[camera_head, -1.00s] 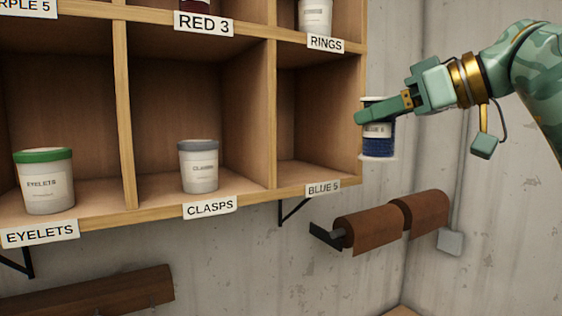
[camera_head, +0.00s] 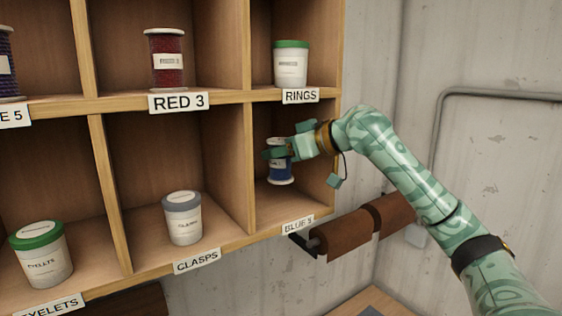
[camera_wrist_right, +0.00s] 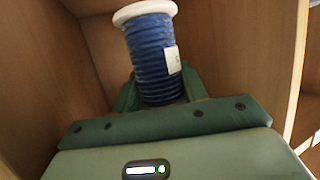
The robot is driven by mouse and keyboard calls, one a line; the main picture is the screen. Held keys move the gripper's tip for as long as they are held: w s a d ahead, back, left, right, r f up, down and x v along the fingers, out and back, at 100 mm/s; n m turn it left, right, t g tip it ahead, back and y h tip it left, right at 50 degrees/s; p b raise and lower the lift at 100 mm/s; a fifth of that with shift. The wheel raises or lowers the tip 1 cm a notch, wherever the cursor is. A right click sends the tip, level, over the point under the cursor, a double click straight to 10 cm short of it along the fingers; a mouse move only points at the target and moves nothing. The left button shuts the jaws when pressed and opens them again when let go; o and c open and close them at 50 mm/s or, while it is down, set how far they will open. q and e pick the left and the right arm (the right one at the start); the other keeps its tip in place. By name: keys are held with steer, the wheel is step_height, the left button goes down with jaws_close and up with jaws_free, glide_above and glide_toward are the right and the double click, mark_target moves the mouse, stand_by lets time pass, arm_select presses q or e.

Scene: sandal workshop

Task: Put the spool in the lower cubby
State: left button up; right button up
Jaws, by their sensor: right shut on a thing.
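My right gripper (camera_head: 277,152) reaches into this cubby from the right and is shut on the spool. In the right wrist view the spool (camera_wrist_right: 153,58) stands between the green fingers, with the cubby's wooden walls around it. I cannot tell whether the spool's base touches the cubby floor. My left gripper is not in view.
A white CLASPS tub (camera_head: 183,220) stands in the cubby to the left, beyond a wooden divider (camera_head: 249,170). A green-lidded RINGS tub (camera_head: 291,65) stands in the cubby above. Brown rolls (camera_head: 345,234) hang on the wall below right.

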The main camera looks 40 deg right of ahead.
mark_target(290, 177)
step_height(290, 177, down, 2)
steer(key=shift+f, duration=0.1)
steer(key=shift+s+f, duration=0.3)
steer(key=shift+f, duration=0.4)
step_height(290, 177, down, 3)
steer(key=shift+w+r, duration=0.1)
steer(key=shift+r, duration=0.1)
steer(key=shift+w+f+p, duration=0.1)
steer(key=shift+w+p, duration=0.1)
steer(key=shift+p, duration=0.15)
steer(key=shift+f, duration=0.15)
steer(key=shift+f, duration=0.1)
steer(key=o, duration=1.1)
